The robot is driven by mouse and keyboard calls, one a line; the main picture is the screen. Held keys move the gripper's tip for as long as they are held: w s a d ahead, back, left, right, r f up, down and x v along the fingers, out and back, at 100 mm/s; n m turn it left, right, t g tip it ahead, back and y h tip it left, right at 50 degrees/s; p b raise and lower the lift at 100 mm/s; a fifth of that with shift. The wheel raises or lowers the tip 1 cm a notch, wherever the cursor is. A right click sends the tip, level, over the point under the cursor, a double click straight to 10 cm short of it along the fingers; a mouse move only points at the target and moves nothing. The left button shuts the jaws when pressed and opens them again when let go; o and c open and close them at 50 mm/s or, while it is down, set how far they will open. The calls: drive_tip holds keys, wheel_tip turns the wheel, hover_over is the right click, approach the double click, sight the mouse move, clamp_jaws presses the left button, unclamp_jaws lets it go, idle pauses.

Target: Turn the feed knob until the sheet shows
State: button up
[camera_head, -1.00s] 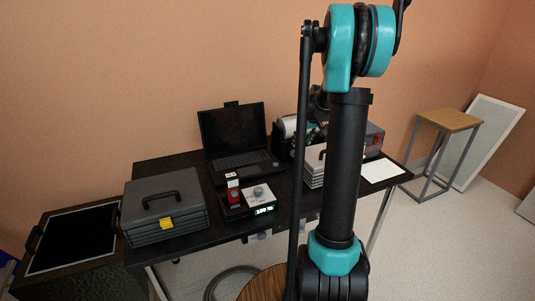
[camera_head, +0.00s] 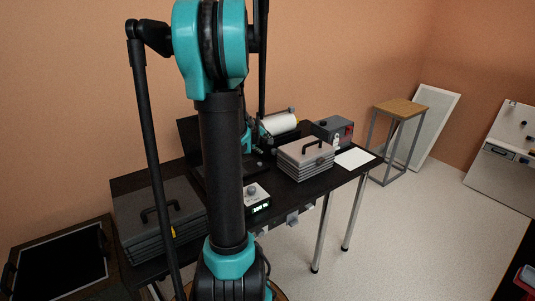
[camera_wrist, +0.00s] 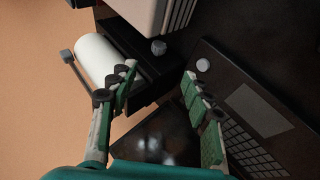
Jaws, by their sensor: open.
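In the wrist view, a white roll (camera_wrist: 97,60) lies in a black holder (camera_wrist: 138,66). A small grey knob (camera_wrist: 159,47) sits at the holder's right end, beyond my fingertips. Another grey knob (camera_wrist: 66,56) shows at the roll's left end. No label marks which one is the feed knob. My gripper (camera_wrist: 160,76) is open, with green-padded fingers and nothing between them. It points toward the holder; I see no contact with a knob. In the head view, the roll (camera_head: 279,124) shows behind my arm, which hides most of the gripper. No sheet visibly comes out of the holder.
An open laptop (camera_wrist: 257,110) lies close to the right finger. A grey case (camera_head: 306,160) stands near the roll, with a white sheet (camera_head: 355,158) flat beside it. A control box (camera_head: 257,197) with a lit display and a larger grey case (camera_head: 160,215) are nearer.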

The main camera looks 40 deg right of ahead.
sight(275, 152)
drive_tip(key=x, duration=1.5)
drive_tip(key=shift+d+f, duration=0.2)
drive_tip(key=shift+f, duration=0.1)
drive_tip(key=shift+c, duration=0.6)
clamp_jaws()
drive_tip(key=shift+y, duration=0.3)
drive_tip(key=y, duration=0.2)
drive_tip(key=m+y, duration=0.1)
drive_tip(key=y, duration=0.1)
drive_tip(key=shift+d+r+y, duration=0.25)
drive_tip(key=shift+d+y, duration=0.15)
drive_tip(key=shift+d+m+t+y, duration=0.15)
drive_tip(key=shift+m+y, duration=0.1)
drive_tip(key=shift+y, duration=0.6)
drive_tip(key=shift+d+m+t+y, duration=0.15)
drive_tip(key=shift+m+y, duration=0.1)
drive_tip(key=shift+y, duration=0.6)
drive_tip(key=shift+a, duration=0.1)
